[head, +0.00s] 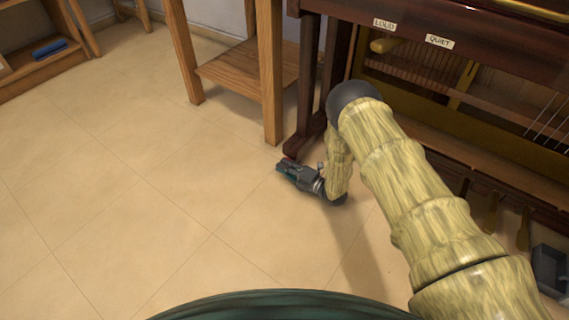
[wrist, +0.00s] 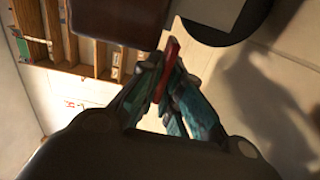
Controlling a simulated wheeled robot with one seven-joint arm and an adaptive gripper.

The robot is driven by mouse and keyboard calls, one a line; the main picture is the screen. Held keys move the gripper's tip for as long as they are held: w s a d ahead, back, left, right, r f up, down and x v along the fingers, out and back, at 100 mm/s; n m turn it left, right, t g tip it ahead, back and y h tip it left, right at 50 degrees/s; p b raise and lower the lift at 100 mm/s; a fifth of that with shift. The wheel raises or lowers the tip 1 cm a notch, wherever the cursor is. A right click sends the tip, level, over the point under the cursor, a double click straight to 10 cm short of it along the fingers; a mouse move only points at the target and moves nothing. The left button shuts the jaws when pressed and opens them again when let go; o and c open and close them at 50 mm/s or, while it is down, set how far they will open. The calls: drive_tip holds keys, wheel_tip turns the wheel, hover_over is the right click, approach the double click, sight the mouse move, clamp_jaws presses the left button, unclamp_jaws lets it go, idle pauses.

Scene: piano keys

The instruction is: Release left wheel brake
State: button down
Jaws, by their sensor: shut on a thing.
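A red brake lever (wrist: 170,52) stands between my gripper's teal fingers (wrist: 163,82) in the wrist view. My gripper is shut on it. A dark rounded part (wrist: 258,22) with a pale plate (wrist: 212,12) shows just past the lever and looks like the wheel; I cannot tell for certain. In the head view my gripper (head: 281,168) is low over the floor beside the piano's left front foot (head: 302,146). A small bit of red shows at its fingers there. The wheel is not clear in the head view.
The upright piano (head: 341,12) stands at the right with its lower front open. A wooden stand (head: 270,70) is close to the left of the piano foot. A low shelf with a blue item (head: 49,47) is at the far left. The tiled floor (head: 120,190) is clear.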

drive_tip(key=r+m+p, duration=0.1)
drive_tip(key=m+p, duration=0.1)
drive_tip(key=shift+d+r+m+p, duration=0.15)
drive_tip(key=shift+m+p, duration=0.15)
drive_tip(key=shift+w+r+m+p, duration=0.1)
drive_tip(key=shift+m+p, duration=0.35)
drive_tip(key=shift+m, duration=0.25)
drive_tip(key=c, duration=1.6)
unclamp_jaws()
drive_tip(key=shift+d, duration=0.1)
drive_tip(key=shift+c, duration=0.2)
drive_tip(key=shift+o, duration=0.2)
drive_tip(key=shift+w+r, duration=0.1)
